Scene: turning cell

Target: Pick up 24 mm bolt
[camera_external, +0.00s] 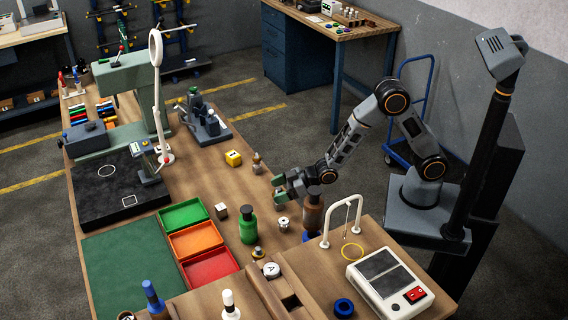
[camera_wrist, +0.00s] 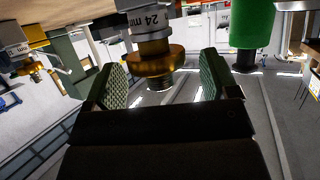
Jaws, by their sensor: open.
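The 24 mm bolt (camera_wrist: 151,45) shows in the wrist view at the top middle. It has a grey band marked "24 mm", a wide brass collar and a narrower threaded end. My gripper (camera_wrist: 162,78) is open, with a green textured pad on each side. The bolt's collar lines up with the gap between the pads, with space on both sides; I cannot tell how deep it sits. In the external view my gripper (camera_external: 279,189) is low over the wooden bench, pointing left. I cannot pick out the 24 mm bolt for certain there.
A green bottle (camera_external: 247,228) stands close by, and its green body shows right of the bolt in the wrist view (camera_wrist: 252,24). Green, orange and red trays (camera_external: 211,264) lie left. A white scale (camera_external: 390,283) is at front right.

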